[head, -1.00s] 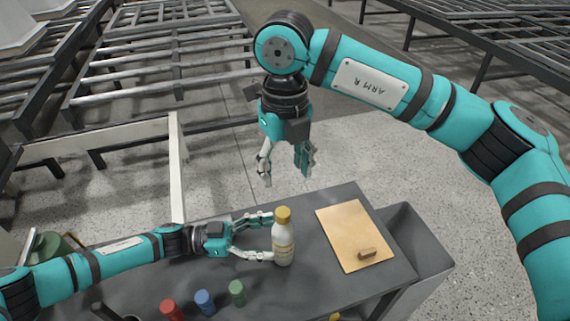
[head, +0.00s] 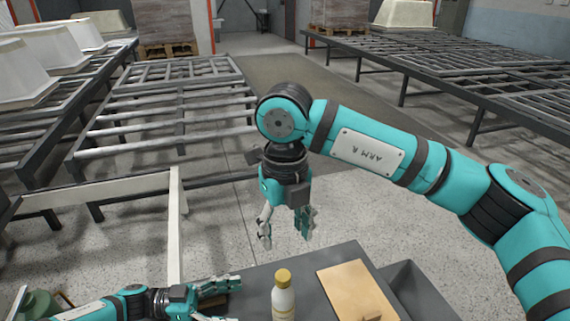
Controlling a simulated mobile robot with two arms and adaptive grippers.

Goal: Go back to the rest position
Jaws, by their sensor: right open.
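My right gripper (head: 286,228) hangs pointing down above the floor beyond the far edge of the grey table (head: 252,288). It is open and empty. My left gripper (head: 230,301) is low in the view, to the left of a white bottle (head: 284,304) with a yellow cap. Its fingers are spread, with a gap between them and the bottle, and the lower finger is partly cut off by the picture's bottom edge. The bottle stands upright on the table, its base out of view.
A tan board (head: 349,288) with a small brown block (head: 372,315) lies right of the bottle. Metal racks (head: 165,110) with white tub shells (head: 70,42) stand behind. Open floor lies between the racks.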

